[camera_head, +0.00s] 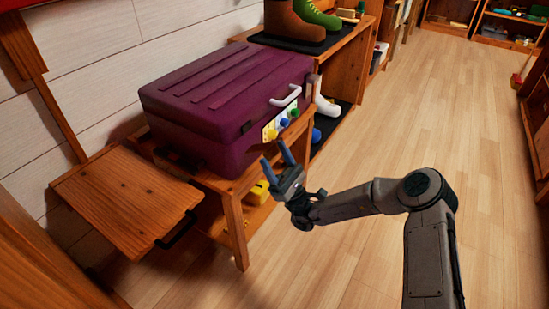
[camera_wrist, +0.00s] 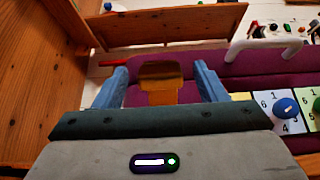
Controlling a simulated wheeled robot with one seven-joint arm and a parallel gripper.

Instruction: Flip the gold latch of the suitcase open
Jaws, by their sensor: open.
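The purple suitcase (camera_head: 215,95) lies closed on a wooden shelf unit, with its handle (camera_head: 286,97) on the front side. In the wrist view the gold latch (camera_wrist: 163,97) sits on the purple suitcase front (camera_wrist: 235,83), with a darker brown upper part. My gripper (camera_head: 272,152) is in front of the suitcase's near front corner. In the wrist view my gripper (camera_wrist: 160,70) is open, its two blue fingers on either side of the latch with gaps at both sides. Contact cannot be told. The latch is not clear in the head view.
A panel with yellow, blue (camera_head: 284,122) and green knobs is on the suitcase front; the blue knob (camera_wrist: 286,107) is right of my fingers. A wooden drop leaf (camera_head: 125,195) is at left. Boots (camera_head: 295,20) stand behind. Floor at right is clear.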

